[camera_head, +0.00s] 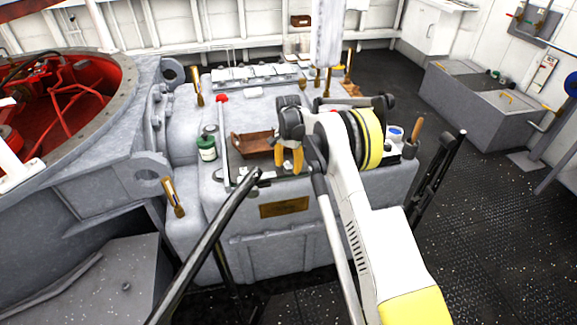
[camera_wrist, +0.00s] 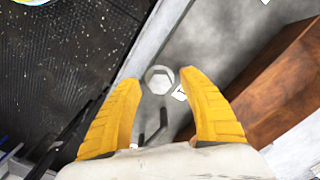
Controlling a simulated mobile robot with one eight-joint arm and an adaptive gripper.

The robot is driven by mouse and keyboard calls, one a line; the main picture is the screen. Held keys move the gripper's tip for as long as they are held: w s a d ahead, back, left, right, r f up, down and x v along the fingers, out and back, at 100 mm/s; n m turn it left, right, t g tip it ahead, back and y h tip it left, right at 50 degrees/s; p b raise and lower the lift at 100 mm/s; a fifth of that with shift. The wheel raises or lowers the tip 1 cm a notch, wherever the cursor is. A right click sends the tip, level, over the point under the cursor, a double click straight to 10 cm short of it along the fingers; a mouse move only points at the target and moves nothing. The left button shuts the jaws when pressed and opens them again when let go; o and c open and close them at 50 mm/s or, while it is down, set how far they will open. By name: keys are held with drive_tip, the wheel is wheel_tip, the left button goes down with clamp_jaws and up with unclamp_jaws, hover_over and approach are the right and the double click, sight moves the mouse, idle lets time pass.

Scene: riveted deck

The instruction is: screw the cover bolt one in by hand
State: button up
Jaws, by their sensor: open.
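A grey hexagonal bolt head (camera_wrist: 160,79) shows in the wrist view on a pale grey metal surface, near its edge. I take it as the cover bolt; whether it is bolt one I cannot tell. My gripper (camera_wrist: 158,84) has its two yellow fingers apart, one on each side of the bolt head in the picture, with a visible gap and no contact that I can see. In the head view my gripper (camera_head: 288,166) points down over the grey machine housing (camera_head: 275,243), beside the brown tray. The bolt is not discernible there.
The brown tray (camera_head: 252,145) lies close by my gripper; it also shows in the wrist view (camera_wrist: 275,88). A green jar (camera_head: 206,149) and a red-knobbed rod (camera_head: 222,99) stand left. A red-lined round opening (camera_head: 75,92) lies far left. Dark deck (camera_head: 480,215) is open at right.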

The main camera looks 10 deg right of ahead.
sight(289, 166)
wheel_tip(289, 166, up, 12)
idle(0.4)
drive_tip(key=s+r+n+t, duration=0.3)
drive_tip(key=s+r+n, duration=0.1)
drive_tip(key=s+r, duration=1.5)
drive_tip(key=s+f+n+t, duration=0.2)
drive_tip(key=s, duration=0.9)
drive_tip(key=s+f+n+t, duration=0.2)
drive_tip(key=s+n, duration=0.1)
drive_tip(key=s, duration=0.9)
drive_tip(key=shift+s, duration=0.1)
